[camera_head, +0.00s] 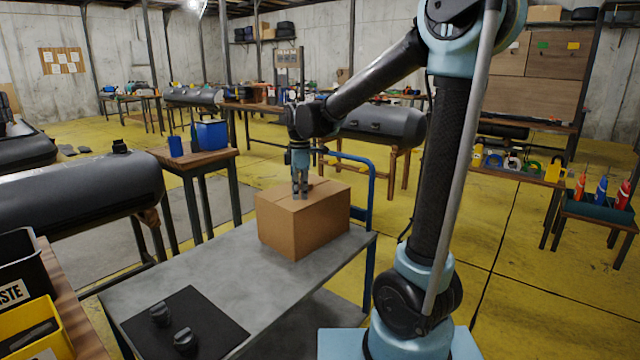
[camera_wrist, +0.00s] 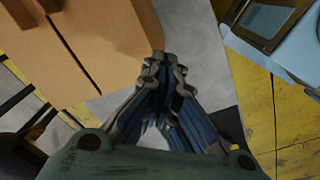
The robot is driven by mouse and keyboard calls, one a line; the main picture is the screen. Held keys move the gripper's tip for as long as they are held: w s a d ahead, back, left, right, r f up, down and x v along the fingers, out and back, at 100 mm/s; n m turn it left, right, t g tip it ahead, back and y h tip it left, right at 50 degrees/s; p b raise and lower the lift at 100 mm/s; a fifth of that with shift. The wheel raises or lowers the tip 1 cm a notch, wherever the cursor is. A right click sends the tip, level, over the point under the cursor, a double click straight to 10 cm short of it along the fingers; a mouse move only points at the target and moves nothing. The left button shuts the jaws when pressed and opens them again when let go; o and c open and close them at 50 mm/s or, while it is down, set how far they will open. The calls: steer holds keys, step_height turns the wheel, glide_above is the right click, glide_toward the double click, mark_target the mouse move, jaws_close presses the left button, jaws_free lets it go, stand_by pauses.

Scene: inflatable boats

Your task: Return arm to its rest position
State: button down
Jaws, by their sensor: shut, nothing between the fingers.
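My gripper (camera_head: 301,188) points down at the cardboard box (camera_head: 304,222) on the grey cart, in front of or just over its top as the head view shows it. I cannot tell whether it touches the box. In the wrist view my gripper (camera_wrist: 162,62) has its fingertips together with nothing between them. The cardboard box (camera_wrist: 95,35) fills the upper left there, with a dark slot in its top. My arm reaches out from the right of the head view, bent at the elbow.
The grey cart (camera_head: 195,270) has a blue handle (camera_head: 370,185) and a black mat (camera_head: 215,335) with two small black parts (camera_head: 185,340). A side table (camera_head: 190,158) with a blue bin (camera_head: 211,135) stands behind. Black boat tubes (camera_head: 70,195) lie at left.

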steer(key=s+d+f+m+t, duration=0.1)
steer(key=s+d+f+m, duration=0.1)
steer(key=s+d+m, duration=0.75)
steer(key=s+d+f+m, duration=0.2)
steer(key=s+d+m, duration=0.4)
steer(key=d, duration=0.7)
steer(key=s+d+f+m, duration=0.3)
steer(key=s+f+m, duration=0.1)
steer(key=s+f, duration=0.2)
steer(key=shift+s+d+f+m+t, duration=0.15)
steer(key=shift+s+d+m+t, duration=0.2)
steer(key=shift+s, duration=0.35)
